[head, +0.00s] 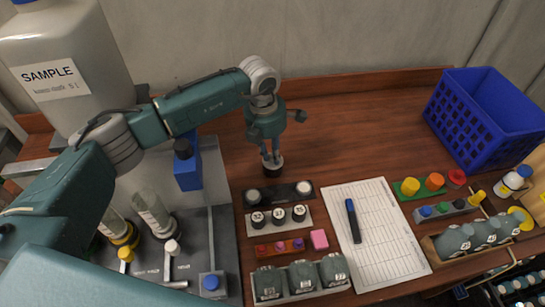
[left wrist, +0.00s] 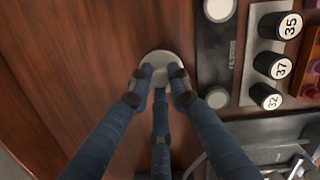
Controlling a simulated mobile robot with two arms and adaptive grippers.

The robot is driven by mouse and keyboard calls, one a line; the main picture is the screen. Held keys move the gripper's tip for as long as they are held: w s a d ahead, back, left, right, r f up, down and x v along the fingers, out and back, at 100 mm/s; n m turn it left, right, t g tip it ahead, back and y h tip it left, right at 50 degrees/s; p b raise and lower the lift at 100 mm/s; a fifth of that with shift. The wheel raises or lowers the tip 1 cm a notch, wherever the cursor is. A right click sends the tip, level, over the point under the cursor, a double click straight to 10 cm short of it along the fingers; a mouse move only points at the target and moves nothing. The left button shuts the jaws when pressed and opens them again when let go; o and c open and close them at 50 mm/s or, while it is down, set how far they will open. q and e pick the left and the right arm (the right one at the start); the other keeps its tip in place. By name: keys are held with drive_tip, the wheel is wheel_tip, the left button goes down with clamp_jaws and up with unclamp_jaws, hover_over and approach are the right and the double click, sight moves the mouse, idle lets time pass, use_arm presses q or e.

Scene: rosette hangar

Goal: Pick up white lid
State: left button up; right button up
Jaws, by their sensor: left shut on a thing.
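My left gripper (head: 272,157) points down at the wood table behind the small racks. Its fingers (left wrist: 160,85) are shut on the white lid, a round piece with a pale top (left wrist: 160,56) and a dark side (head: 273,168). The fingers cover part of the lid. I cannot tell whether it touches the table or is just above it. My right gripper is not in view.
A dark rack (head: 278,194) with two white-topped pieces stands just in front, and a rack of numbered caps (head: 278,219) beyond it. A paper sheet (head: 375,235) with a blue marker (head: 353,220) lies right. A blue crate (head: 482,118) stands far right. The back table is clear.

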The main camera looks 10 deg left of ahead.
use_arm(q)
drive_tip(key=shift+r, duration=0.55)
wheel_tip(320, 180, up, 24)
drive_tip(key=m+p, duration=0.5)
drive_tip(key=p, duration=0.4)
drive_tip(key=shift+m+g, duration=0.3)
drive_tip(key=shift+m, duration=0.1)
drive_tip(key=shift+f+b, duration=1.75)
drive_tip(key=shift+f, duration=1.4)
drive_tip(key=shift+d+r, duration=0.1)
drive_tip(key=shift+r, duration=0.5)
